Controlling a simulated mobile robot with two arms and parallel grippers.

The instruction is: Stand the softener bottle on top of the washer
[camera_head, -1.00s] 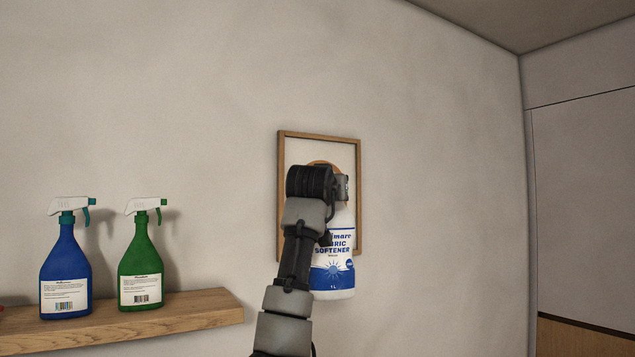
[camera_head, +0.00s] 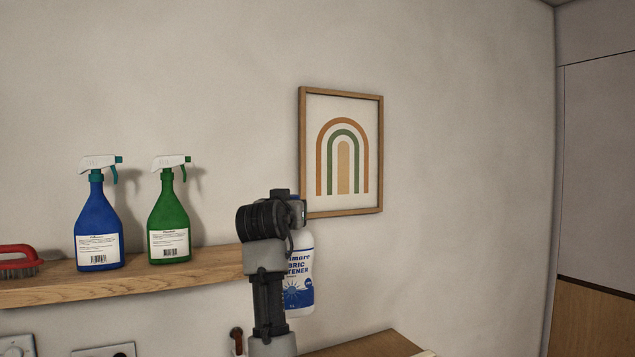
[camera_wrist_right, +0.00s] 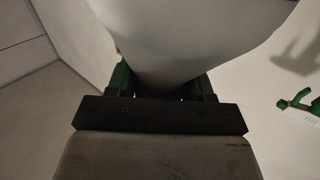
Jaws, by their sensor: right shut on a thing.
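The softener bottle (camera_head: 302,268) is white with a blue label. It hangs upright in the head view, partly hidden behind my right arm. My right gripper (camera_head: 297,212) is shut on its upper part; the fingertips are mostly hidden there. In the right wrist view the white bottle (camera_wrist_right: 185,40) fills the space beyond the gripper (camera_wrist_right: 162,88), between its two dark fingers. I cannot make out the washer in either view. My left gripper is not in view.
A wooden shelf (camera_head: 150,283) at left carries a blue spray bottle (camera_head: 97,232), a green spray bottle (camera_head: 168,225) and a red brush (camera_head: 18,260). A framed rainbow print (camera_head: 342,150) hangs behind. A wooden surface (camera_head: 370,345) shows at the bottom, below the bottle.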

